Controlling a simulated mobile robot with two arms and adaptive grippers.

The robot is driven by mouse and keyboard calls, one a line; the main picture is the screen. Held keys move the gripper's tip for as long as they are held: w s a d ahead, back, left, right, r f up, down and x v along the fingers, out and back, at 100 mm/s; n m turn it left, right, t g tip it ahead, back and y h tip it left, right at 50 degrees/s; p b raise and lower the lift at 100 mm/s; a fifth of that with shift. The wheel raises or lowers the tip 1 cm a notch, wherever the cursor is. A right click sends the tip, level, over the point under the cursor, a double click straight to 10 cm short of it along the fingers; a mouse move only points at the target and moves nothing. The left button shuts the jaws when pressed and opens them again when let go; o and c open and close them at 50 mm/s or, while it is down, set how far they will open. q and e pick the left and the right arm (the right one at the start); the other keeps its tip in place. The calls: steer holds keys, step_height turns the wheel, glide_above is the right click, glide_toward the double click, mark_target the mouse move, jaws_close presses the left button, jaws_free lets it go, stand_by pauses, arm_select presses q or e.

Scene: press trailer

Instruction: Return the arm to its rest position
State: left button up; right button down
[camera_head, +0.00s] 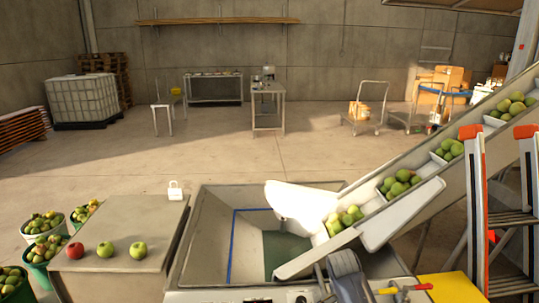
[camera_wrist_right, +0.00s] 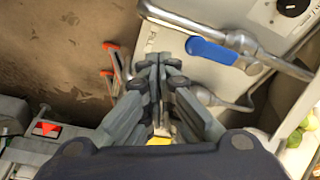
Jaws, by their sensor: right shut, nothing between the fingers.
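My right gripper (camera_wrist_right: 158,62) shows in the right wrist view with its fingers brought together and nothing between them. It hangs over the side of the machine, left of a blue valve handle (camera_wrist_right: 212,51) on a metal pipe; I see no clear contact with either. In the head view a dark grey part of my right arm (camera_head: 347,275) stands at the bottom, in front of the press trailer's tank (camera_head: 205,235). The fingertips are hard to make out there. My left gripper is in neither view.
A conveyor (camera_head: 455,180) carrying apples rises to the right above the tank. An orange-topped ladder (camera_head: 473,200) and yellow surface (camera_head: 452,287) stand at the lower right. A table (camera_head: 125,225) with three apples and several apple buckets are at left.

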steer(key=s+a+f+n+t+y, duration=0.1)
steer(key=s+f+n, duration=0.25)
steer(key=s, duration=0.45)
steer(key=s+f+n+y, duration=0.1)
steer(key=s+f+n, duration=0.25)
steer(key=s, duration=0.45)
steer(key=s+a+r+n+t+y, duration=0.1)
steer(key=s+r+n, duration=0.25)
steer(key=s, duration=0.45)
steer(key=s+a+r+n+t, duration=0.1)
steer(key=s+r+n, duration=0.25)
steer(key=s, duration=0.55)
step_height(320, 180, down, 29)
steer(key=s+n+g+b, duration=0.1)
steer(key=s+g+b, duration=0.1)
steer(key=s+d+f+g+b, duration=0.1)
steer(key=s+d+f, duration=0.1)
steer(key=s+f, duration=1.4)
steer(key=shift+s+d+f+b, duration=0.2)
steer(key=shift+d+f+b, duration=0.15)
steer(key=shift+f, duration=0.3)
